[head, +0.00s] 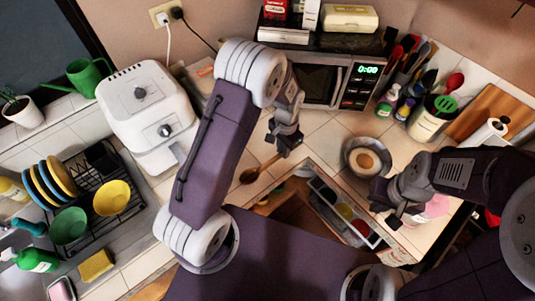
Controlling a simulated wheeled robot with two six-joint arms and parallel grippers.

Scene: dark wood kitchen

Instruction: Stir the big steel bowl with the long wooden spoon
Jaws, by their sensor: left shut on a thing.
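The steel bowl (349,158) stands on the tiled counter right of centre, with something pale and orange-brown inside. The long wooden spoon (250,175) is left of the bowl, its head pointing down-left, apart from the bowl. My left gripper (286,147) is shut on the spoon's handle end, which the fingers partly hide. Whether the spoon head touches the counter is hard to tell. My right gripper (381,203) is below and right of the bowl, its fingers apart and seemingly empty.
An open drawer (318,201) with small compartments lies below the bowl. A microwave (327,83) stands behind. A utensil crock (425,122) is at right, and a pink item (435,208) sits beside my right gripper. A white air fryer (150,108) and dish rack (91,220) are at left.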

